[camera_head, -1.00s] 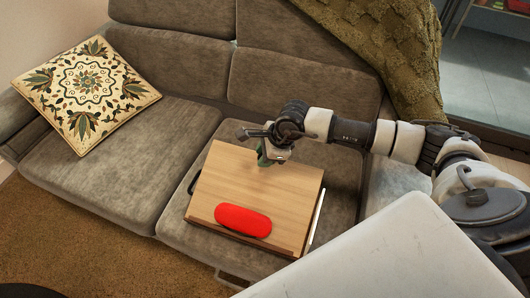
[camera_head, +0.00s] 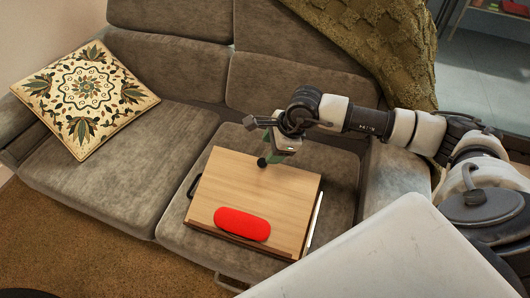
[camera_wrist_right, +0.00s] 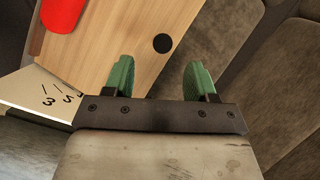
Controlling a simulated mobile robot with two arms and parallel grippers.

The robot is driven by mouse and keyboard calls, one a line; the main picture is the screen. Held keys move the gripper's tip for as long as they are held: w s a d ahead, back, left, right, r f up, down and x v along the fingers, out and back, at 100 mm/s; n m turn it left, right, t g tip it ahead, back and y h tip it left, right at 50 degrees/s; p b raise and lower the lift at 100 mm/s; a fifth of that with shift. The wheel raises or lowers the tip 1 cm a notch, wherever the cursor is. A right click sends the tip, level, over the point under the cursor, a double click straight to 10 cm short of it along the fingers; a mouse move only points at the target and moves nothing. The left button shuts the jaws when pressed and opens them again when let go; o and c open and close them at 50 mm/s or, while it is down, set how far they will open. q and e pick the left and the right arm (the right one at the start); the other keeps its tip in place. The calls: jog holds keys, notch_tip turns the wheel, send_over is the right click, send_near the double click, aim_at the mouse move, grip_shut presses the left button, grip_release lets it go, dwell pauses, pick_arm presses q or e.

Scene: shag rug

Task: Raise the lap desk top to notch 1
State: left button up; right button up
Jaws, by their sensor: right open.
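The lap desk top (camera_head: 245,185) is a light wooden board on the right seat cushion of the sofa. A black round spot (camera_head: 262,162) near its far edge also shows in the right wrist view (camera_wrist_right: 162,43). A white plate with black numerals and tick marks (camera_wrist_right: 42,97) stands beside the board in the wrist view. How high the top stands against the marks cannot be told. My right gripper (camera_head: 272,137) is open and empty at the board's far edge, its green fingers (camera_wrist_right: 158,80) apart from each other. My left gripper is not in view.
A red oval case (camera_head: 242,224) lies on the board near its front edge. A black handle (camera_head: 193,186) is on its left side. A patterned cushion (camera_head: 86,92) lies on the sofa at the left. A knitted throw (camera_head: 385,45) hangs at the right.

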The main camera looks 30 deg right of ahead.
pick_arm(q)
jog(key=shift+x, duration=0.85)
pick_arm(e)
jog(key=v, duration=0.4)
jog(key=shift+s+r, duration=0.1)
jog(key=shift+r, duration=0.05)
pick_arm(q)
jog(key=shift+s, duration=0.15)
